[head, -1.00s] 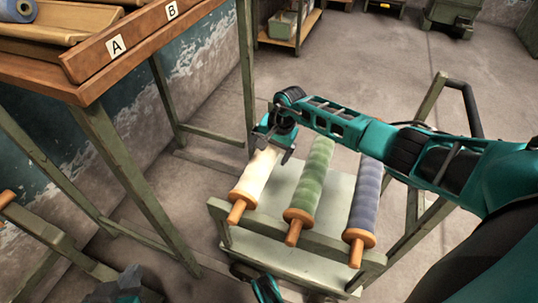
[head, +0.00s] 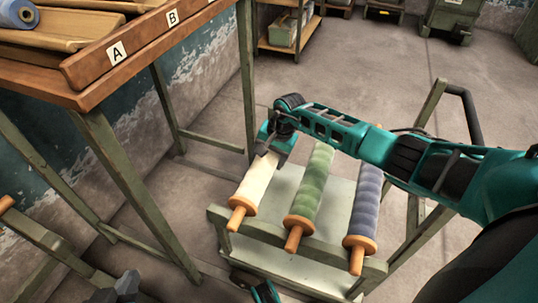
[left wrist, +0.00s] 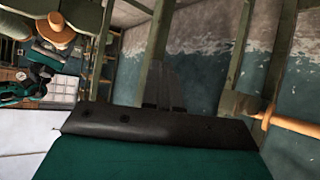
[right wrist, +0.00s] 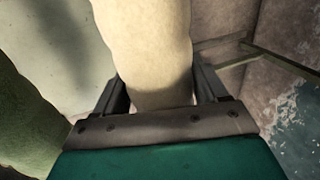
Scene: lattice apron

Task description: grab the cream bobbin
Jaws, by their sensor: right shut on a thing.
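The cream bobbin (head: 256,182) lies at the left of a row on a pale green cart, its orange flange and handle toward me. It also fills the upper middle of the right wrist view (right wrist: 145,45). My right gripper (head: 270,146) is at its far end, with one finger on each side of the cream roll, shut on it. The far tip of the bobbin is hidden by the gripper. My left gripper (left wrist: 165,88) has its fingers close together with nothing between them. Part of it shows at the bottom left of the head view (head: 128,284).
A green bobbin (head: 314,185) and a blue-grey bobbin (head: 364,205) lie beside the cream one on the cart (head: 285,240). A wooden rack (head: 110,55) marked A and B stands at left. Open floor lies beyond the cart.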

